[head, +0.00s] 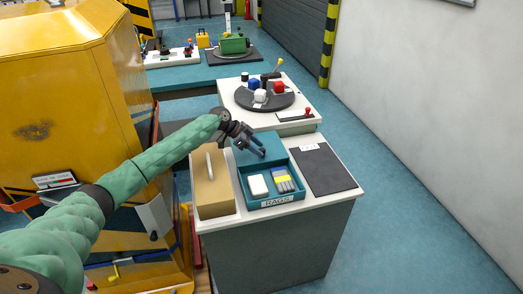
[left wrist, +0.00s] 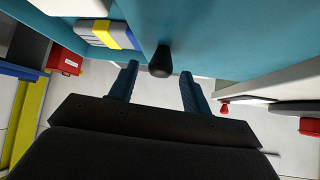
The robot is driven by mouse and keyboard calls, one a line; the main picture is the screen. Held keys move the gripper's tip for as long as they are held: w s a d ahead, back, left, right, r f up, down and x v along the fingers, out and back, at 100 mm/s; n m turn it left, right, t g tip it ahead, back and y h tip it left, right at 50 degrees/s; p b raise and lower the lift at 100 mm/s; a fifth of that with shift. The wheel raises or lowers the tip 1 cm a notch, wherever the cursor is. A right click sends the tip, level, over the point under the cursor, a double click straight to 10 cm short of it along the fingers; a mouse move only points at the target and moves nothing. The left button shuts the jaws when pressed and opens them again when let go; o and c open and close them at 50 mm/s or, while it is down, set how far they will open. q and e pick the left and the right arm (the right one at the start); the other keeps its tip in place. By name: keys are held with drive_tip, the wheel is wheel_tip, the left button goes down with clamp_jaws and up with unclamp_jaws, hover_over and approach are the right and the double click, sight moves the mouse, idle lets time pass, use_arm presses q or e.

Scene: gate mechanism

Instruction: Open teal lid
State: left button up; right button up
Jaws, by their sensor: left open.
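The teal box (head: 272,205) labelled RAGS stands on the near cabinet with its front part uncovered. Inside are a white block (head: 258,185) and a grey, yellow and blue pack (head: 283,180). The teal lid (head: 268,138) is at the back of the box and looks raised; its exact tilt is hard to tell. In the left wrist view, a black knob (left wrist: 160,63) stands out from the teal surface. My left gripper (head: 260,151) is open at the lid, its fingers (left wrist: 159,78) on either side of the knob with gaps showing. My right gripper is out of view.
A tan box (head: 211,185) with a white handle stands left of the teal box, and a dark mat (head: 323,170) lies to the right. Behind is a round dark turntable (head: 264,97) with coloured blocks. A yellow machine (head: 70,100) stands close on the left.

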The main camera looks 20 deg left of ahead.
use_arm(q)
drive_tip(key=v, duration=0.3)
drive_tip(key=shift+a+r, duration=0.2)
drive_tip(key=shift+r, duration=0.1)
drive_tip(key=shift+s+a+r+p, duration=0.2)
drive_tip(key=shift+a+r+p, duration=0.1)
drive_tip(key=shift+a+r, duration=0.05)
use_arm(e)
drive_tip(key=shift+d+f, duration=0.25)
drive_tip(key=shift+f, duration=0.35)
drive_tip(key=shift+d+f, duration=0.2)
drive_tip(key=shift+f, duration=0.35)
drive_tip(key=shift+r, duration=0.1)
